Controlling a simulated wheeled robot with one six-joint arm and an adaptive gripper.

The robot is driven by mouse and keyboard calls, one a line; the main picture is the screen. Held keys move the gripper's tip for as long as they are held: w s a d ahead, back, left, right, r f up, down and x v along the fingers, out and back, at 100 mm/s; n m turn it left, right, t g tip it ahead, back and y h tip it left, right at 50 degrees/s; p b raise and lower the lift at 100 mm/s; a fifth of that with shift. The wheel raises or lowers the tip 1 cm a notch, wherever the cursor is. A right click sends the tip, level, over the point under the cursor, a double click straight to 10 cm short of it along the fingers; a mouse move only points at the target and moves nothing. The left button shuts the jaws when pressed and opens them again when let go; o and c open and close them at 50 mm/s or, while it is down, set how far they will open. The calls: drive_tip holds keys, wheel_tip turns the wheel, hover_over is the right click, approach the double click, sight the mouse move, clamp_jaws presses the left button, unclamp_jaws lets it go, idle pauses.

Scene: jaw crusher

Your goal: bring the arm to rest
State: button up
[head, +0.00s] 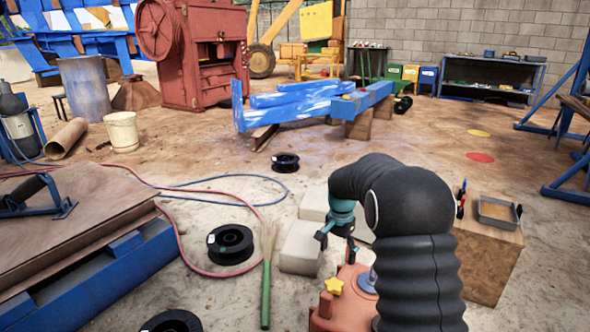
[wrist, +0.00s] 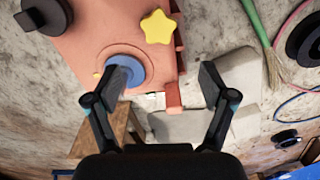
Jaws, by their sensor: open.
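My arm (head: 420,235), covered in a dark ribbed sleeve, rises at the right of centre in the head view and bends over to the left. My gripper (head: 337,243) hangs from its end, partly hidden by the arm. In the wrist view my gripper (wrist: 160,80) has its two fingers spread wide, with nothing between them. An orange-red machine body (wrist: 75,50) with a yellow star knob (wrist: 158,27) and a blue round part (wrist: 126,72) lies beyond the fingers. The star knob (head: 333,286) also shows in the head view, in front of the gripper.
Pale blocks (head: 300,248) lie beside the gripper. A wooden box (head: 487,250) with a metal tray (head: 497,213) stands to the right. Black spools (head: 230,244), a green-handled broom (head: 266,290) and red and blue hoses lie on the floor at left. Open floor spreads behind.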

drive_tip(key=s+f+n, duration=0.3)
drive_tip(key=s, duration=0.1)
drive_tip(key=s+r+n+t+p, duration=0.1)
drive_tip(key=s+r+t, duration=0.1)
drive_tip(key=s+r, duration=0.5)
drive_tip(key=s+r+n+t+p, duration=0.1)
drive_tip(key=s+r, duration=0.6)
drive_tip(key=s, duration=0.8)
drive_tip(key=s+r+n+t+p, duration=0.1)
drive_tip(key=s+r+n+t, duration=0.1)
drive_tip(key=s+r, duration=0.5)
drive_tip(key=shift+s+a+r+n+t, duration=0.25)
drive_tip(key=shift+s+n, duration=0.45)
drive_tip(key=shift+s, duration=1.8)
drive_tip(key=shift+d, duration=0.1)
